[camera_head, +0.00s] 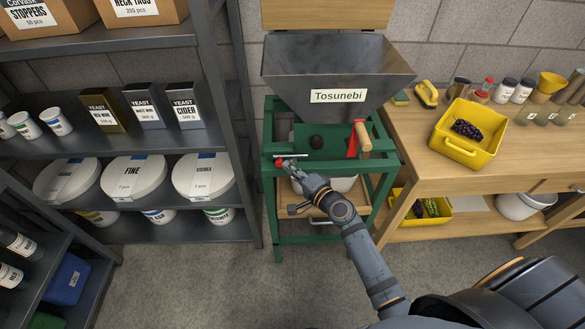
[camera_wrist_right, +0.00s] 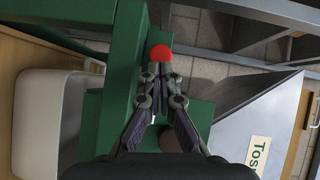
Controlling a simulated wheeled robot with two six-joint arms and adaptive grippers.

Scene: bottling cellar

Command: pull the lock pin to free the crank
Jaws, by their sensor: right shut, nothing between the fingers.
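The lock pin's red ball (camera_head: 279,161) sits at the left front corner of the green mill frame (camera_head: 391,201), by a thin pale rod. The red ball (camera_wrist_right: 162,52) also shows in the right wrist view, just beyond my fingertips. My right gripper (camera_head: 288,165) is at this corner. Its fingers (camera_wrist_right: 161,71) are shut together with nothing between them, close to the ball; I cannot tell whether they touch it. The crank, a red arm (camera_head: 352,141) with a wooden handle (camera_head: 362,136), is at the frame's right. My left gripper is not in view.
A grey hopper (camera_head: 330,75) labelled Tosunebi tops the frame. A white tub (camera_wrist_right: 45,125) is below. Shelves (camera_head: 150,147) with tubs and tins stand close on the left. A wooden bench (camera_head: 420,130) with a yellow crate (camera_head: 470,152) is on the right. Floor in front is clear.

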